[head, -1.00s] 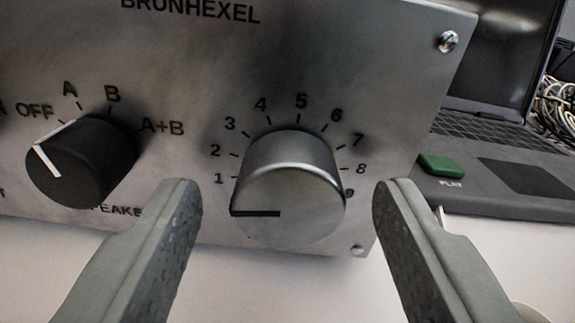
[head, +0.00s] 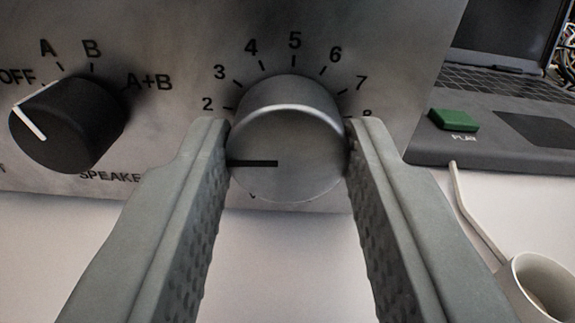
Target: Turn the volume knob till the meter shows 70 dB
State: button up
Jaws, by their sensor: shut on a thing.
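The silver volume knob (head: 290,150) sits on the front of a metal amplifier panel (head: 180,50), with a number scale around its upper half. Its dark pointer line points left, a little below the 2; the 1 is hidden behind my left finger. My gripper (head: 288,150) is shut on the knob, one finger on each side of it. No meter shows in view.
A black speaker selector knob (head: 68,125) is left of my gripper, its white line pointing toward OFF. At right are a laptop (head: 480,100) and a green PLAY button (head: 454,119). A white cup (head: 542,290) with a pale stick stands at lower right.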

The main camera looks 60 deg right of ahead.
jog(key=m, duration=0.5)
jog(key=shift+m, duration=2.5)
jog(key=o, duration=1)
jog(key=shift+c, duration=0.2)
jog(key=shift+s+a, duration=0.1)
jog(key=v, duration=1.7)
